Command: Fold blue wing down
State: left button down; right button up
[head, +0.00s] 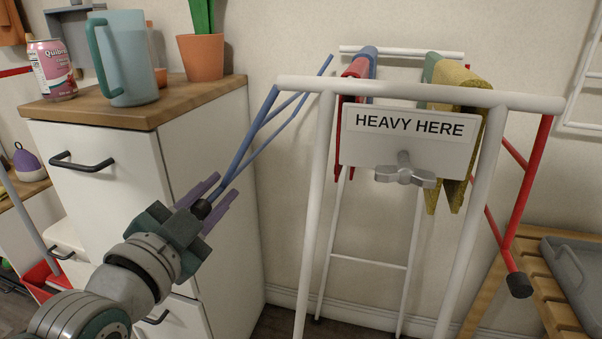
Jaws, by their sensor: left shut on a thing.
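The blue wing (256,127) is a frame of thin blue bars on the left side of the white drying rack (308,210). It slopes from the rack's top down to the left and ends in a black cap. My left gripper (212,204) has its purple fingers around this capped end and is shut on it. The rack's other wing, a red one (526,195), hangs down on the right with a black cap at its lower end. My right gripper is not in view.
A white cabinet (92,172) with a wooden top stands close behind the blue wing and my left arm. A pitcher, a can and a potted plant are on it. Cloths and a "HEAVY HERE" sign (408,137) hang on the rack. A wooden bench (545,300) is at right.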

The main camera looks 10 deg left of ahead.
pick_arm(q)
jog(key=a+r+m+p, duration=0.4)
jog(key=r+m+p, duration=0.2)
jog(key=r, duration=0.3)
jog(key=a+r+m+p, duration=0.4)
jog(key=r+m+p, duration=0.3)
jog(key=r+p, duration=0.1)
jog(key=shift+w+a+r, duration=0.15)
jog(key=shift+r, duration=0.5)
jog(key=c, duration=0.7)
grip_release()
